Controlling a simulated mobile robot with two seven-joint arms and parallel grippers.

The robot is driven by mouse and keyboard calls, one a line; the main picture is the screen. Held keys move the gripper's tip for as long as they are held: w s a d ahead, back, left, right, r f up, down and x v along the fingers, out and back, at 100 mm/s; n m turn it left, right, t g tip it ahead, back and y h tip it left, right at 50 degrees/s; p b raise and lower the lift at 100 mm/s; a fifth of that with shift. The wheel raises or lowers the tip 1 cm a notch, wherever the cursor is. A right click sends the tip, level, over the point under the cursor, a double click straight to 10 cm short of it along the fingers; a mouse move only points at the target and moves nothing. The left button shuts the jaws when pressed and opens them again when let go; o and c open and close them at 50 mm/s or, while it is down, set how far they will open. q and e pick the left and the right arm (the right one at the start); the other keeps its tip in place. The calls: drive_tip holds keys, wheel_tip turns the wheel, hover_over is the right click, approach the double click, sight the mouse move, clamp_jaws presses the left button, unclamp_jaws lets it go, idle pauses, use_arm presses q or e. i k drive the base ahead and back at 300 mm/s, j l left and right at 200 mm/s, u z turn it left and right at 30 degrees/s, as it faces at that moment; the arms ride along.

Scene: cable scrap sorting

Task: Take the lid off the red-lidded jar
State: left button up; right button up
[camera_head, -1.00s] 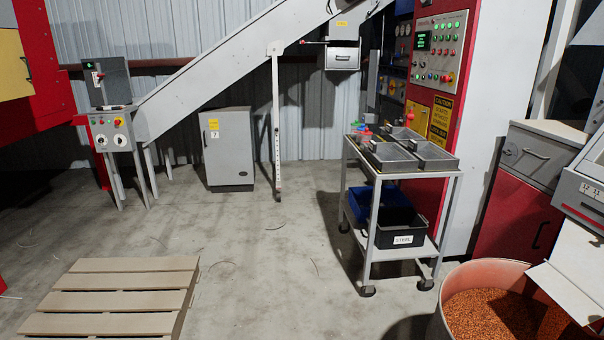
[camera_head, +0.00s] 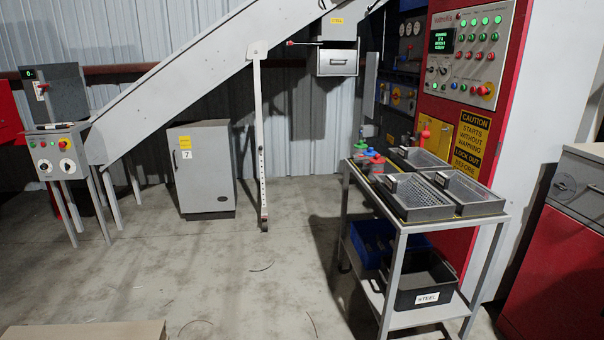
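Small jars with coloured lids stand close together at the back left corner of the trolley's top. The trolley (camera_head: 398,240) stands to the right of the middle, in front of the red control cabinet. Neither of my grippers is in view.
Several metal trays (camera_head: 425,212) fill much of the trolley top. A black bin marked STEEL (camera_head: 427,298) and a blue bin (camera_head: 362,252) sit on its lower shelf. A pallet (camera_head: 85,331) lies at the bottom left. The floor (camera_head: 262,262) left of the trolley is mostly clear.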

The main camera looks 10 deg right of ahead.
sight(376, 160)
drive_tip(key=i, duration=1.45)
